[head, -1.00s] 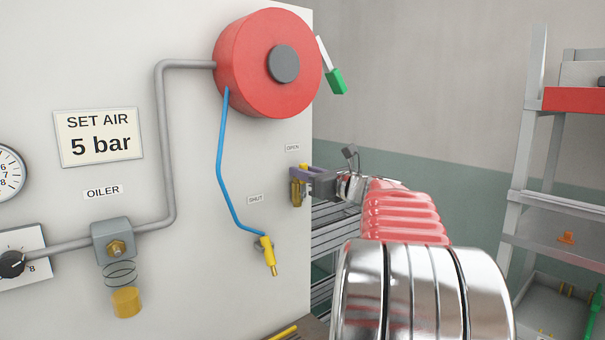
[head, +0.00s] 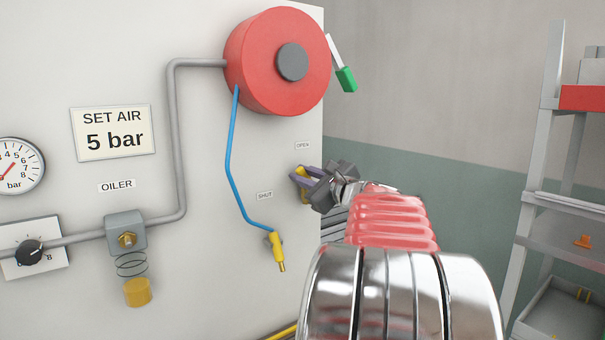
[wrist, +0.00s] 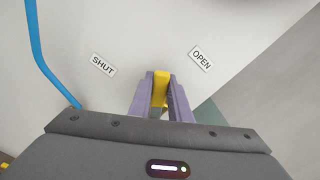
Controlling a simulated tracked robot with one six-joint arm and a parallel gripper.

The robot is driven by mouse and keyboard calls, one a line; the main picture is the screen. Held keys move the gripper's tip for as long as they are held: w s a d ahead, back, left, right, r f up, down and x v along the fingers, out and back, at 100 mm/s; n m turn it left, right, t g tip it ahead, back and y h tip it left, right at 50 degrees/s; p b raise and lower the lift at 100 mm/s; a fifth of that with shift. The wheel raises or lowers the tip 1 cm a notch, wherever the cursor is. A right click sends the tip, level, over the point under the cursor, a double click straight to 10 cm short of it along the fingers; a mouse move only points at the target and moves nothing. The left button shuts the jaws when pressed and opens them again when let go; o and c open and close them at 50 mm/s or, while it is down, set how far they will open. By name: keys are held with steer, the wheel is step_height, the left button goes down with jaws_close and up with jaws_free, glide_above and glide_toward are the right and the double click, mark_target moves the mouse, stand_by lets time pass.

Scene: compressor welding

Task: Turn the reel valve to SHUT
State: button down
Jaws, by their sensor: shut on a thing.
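The reel valve's yellow lever (head: 303,172) is on the panel below the red hose reel (head: 258,62). My gripper (head: 310,186) is shut on this lever, with its purple fingers on either side. In the wrist view, the lever (wrist: 160,88) stands between the fingers, and its tip points between the SHUT label (wrist: 103,65) and the OPEN label (wrist: 200,58). In the head view, the SHUT label (head: 265,196) is left of my gripper and the OPEN label (head: 303,146) is above it. My gripper hides most of the valve body.
A blue hose (head: 229,160) hangs from the reel to a yellow nozzle (head: 278,252) left of my gripper. A lever with a green grip (head: 346,79) sticks out beside the reel. A shelf rack (head: 540,170) stands at the right. The oiler (head: 126,232) is far left.

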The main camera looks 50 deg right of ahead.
steer(key=n, duration=0.1)
steer(key=a+f+n, duration=0.1)
steer(key=n, duration=0.1)
steer(key=shift+w+a+f+n, duration=0.2)
steer(key=shift+a+f+n, duration=0.05)
steer(key=shift+a+n, duration=0.05)
steer(key=f+n, duration=0.1)
steer(key=a+n, duration=0.1)
steer(key=n, duration=0.1)
steer(key=shift+w+f, duration=0.15)
steer(key=shift+f, duration=0.2)
steer(key=shift+a+f+n, duration=0.1)
steer(key=shift+f+n, duration=0.55)
steer(key=shift+n, duration=0.6)
steer(key=shift+a+f+n, duration=0.1)
steer(key=shift+f+n, duration=0.55)
steer(key=shift+n, duration=0.6)
steer(key=c, duration=2)
jaws_free()
steer(key=o, duration=0.4)
steer(key=shift+r, duration=0.1)
steer(key=shift+c, duration=0.2)
steer(key=shift+d, duration=0.1)
